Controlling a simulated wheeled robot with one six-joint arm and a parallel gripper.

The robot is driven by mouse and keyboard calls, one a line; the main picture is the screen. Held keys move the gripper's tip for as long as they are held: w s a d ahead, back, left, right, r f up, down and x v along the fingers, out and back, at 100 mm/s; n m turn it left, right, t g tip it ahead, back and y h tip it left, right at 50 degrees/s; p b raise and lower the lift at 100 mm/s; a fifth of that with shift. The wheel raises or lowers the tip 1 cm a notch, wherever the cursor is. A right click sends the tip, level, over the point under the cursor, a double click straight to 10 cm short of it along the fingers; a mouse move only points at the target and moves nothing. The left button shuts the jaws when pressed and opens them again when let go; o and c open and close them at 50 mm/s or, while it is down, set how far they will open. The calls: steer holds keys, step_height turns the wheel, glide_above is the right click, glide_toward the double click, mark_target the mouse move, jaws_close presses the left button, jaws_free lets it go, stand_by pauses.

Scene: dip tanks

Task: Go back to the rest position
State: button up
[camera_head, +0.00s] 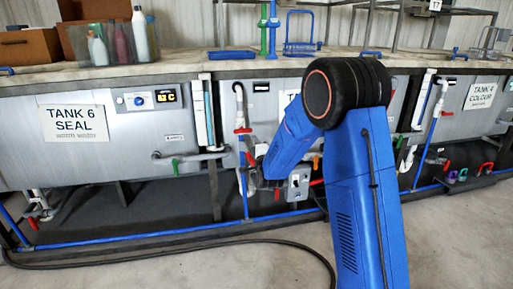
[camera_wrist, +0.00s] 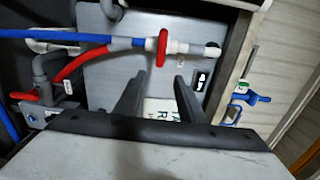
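My gripper (camera_wrist: 157,92) shows in the wrist view with two dark fingers standing apart and nothing between them. A grey tank panel (camera_wrist: 118,72) with a partly hidden white label (camera_wrist: 160,108) lies beyond the fingers. In the head view my blue arm reaches down towards the pipework below the middle tank (camera_head: 264,108). The gripper itself is mostly hidden there behind the arm. I cannot tell if the fingers touch anything.
A red valve handle (camera_wrist: 162,48), a blue pipe (camera_wrist: 55,36) and a red hose (camera_wrist: 85,60) are close by in the wrist view. The tank 6 (camera_head: 120,145) stands at left, tank 4 (camera_head: 475,115) at right. A black hose (camera_head: 200,250) crosses the floor.

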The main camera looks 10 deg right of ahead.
steer(key=shift+s, duration=0.2)
steer(key=s+d+r+n+g, duration=0.25)
steer(key=s+r+n, duration=0.2)
steer(key=s, duration=0.75)
steer(key=s+d+r+n+g, duration=0.1)
steer(key=s+r+n+g, duration=0.3)
steer(key=s, duration=0.9)
steer(key=s+d+f+n+g, duration=0.1)
steer(key=s+f+n+g, duration=0.1)
steer(key=s, duration=0.9)
steer(key=s+d+f+n+g, duration=0.1)
steer(key=s+n, duration=0.3)
steer(key=s, duration=0.8)
steer(key=s+d+f+n+g, duration=0.1)
steer(key=s+f+n+g, duration=0.1)
steer(key=s, duration=1)
steer(key=shift+d+f+n+g, duration=0.25)
steer(key=shift+f+n+g, duration=0.1)
steer(key=shift+n+g, duration=0.5)
